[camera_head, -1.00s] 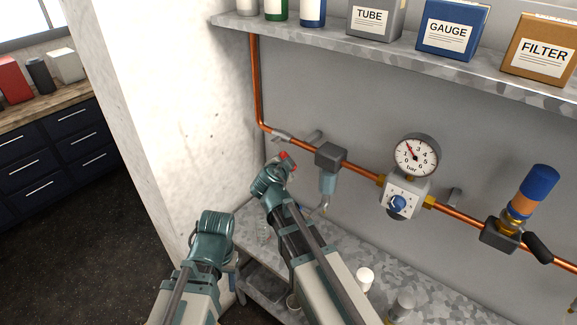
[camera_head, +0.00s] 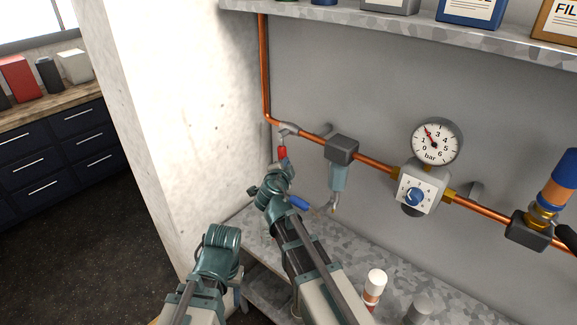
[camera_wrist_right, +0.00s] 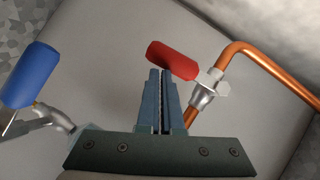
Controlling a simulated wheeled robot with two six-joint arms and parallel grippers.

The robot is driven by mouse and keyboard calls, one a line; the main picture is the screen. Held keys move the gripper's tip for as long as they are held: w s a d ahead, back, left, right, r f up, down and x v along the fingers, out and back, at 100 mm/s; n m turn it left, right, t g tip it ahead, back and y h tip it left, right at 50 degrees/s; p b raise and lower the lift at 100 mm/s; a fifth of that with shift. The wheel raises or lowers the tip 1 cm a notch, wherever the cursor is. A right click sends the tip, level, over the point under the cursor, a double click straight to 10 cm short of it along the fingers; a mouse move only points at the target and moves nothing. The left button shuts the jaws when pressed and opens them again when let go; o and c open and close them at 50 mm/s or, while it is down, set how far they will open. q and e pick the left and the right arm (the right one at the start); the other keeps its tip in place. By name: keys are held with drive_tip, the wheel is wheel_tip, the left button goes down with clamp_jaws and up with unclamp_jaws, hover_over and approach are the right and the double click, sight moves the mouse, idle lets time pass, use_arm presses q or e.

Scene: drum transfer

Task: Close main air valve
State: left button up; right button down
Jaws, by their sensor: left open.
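The main air valve has a red handle (camera_head: 282,153) near the left end of the copper pipe. In the right wrist view the red handle (camera_wrist_right: 172,60) lies crosswise to the pipe at the silver valve body (camera_wrist_right: 207,90). My right gripper (camera_head: 281,168) is just below the handle. In the wrist view the fingers of my right gripper (camera_wrist_right: 160,72) are together with nothing between them, their tips at the handle's free end. I cannot tell whether they touch it. My left gripper (camera_head: 239,288) is low at the left, away from the pipe, and mostly hidden.
A blue handle (camera_head: 299,202) is beside my right wrist and also shows in the wrist view (camera_wrist_right: 30,75). Right along the pipe are a filter (camera_head: 339,170), a gauge (camera_head: 436,142) and a regulator knob (camera_head: 414,196). A white wall (camera_head: 170,120) stands left; a shelf (camera_head: 400,32) is above.

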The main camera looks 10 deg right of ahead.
drive_tip(key=shift+w+a+f, duration=0.2)
drive_tip(key=shift+w+a, duration=0.05)
idle(0.5)
